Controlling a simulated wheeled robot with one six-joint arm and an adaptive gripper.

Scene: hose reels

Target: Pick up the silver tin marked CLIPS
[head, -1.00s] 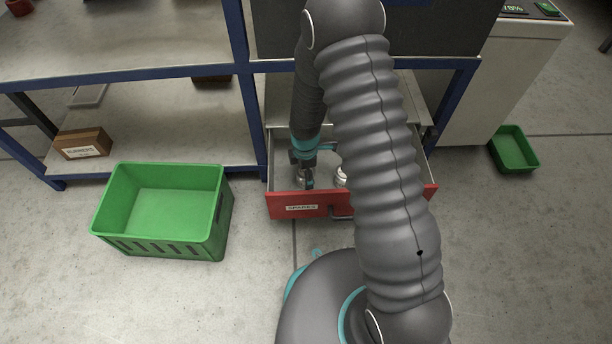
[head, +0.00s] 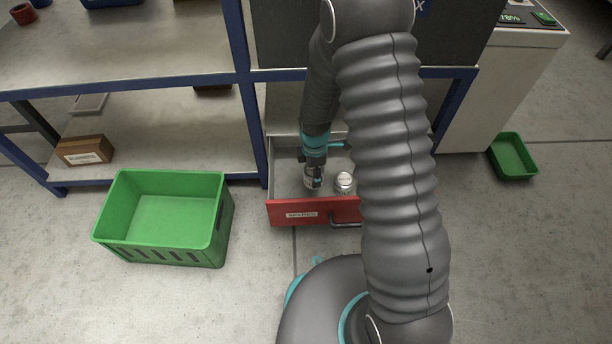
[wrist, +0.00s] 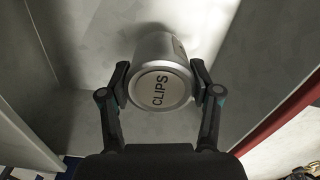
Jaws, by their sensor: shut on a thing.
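The silver tin marked CLIPS (wrist: 160,88) sits between the two fingers of my gripper (wrist: 163,92) in the wrist view, its lettered lid facing the camera. The fingers touch it on both sides. In the head view my gripper (head: 312,183) is in the open red-fronted drawer (head: 290,213), at its left part, and the tin there is mostly hidden by it. I cannot tell whether the tin is clear of the drawer floor. A second silver tin (head: 344,182) stands in the drawer just right of my gripper; its lid marking is too small to read.
An empty green crate (head: 160,250) stands on the floor left of the drawer. A small green tray (head: 513,156) lies on the floor at the right. A brown box (head: 86,150) sits on the low shelf. The blue-framed bench (head: 130,82) is above the drawer.

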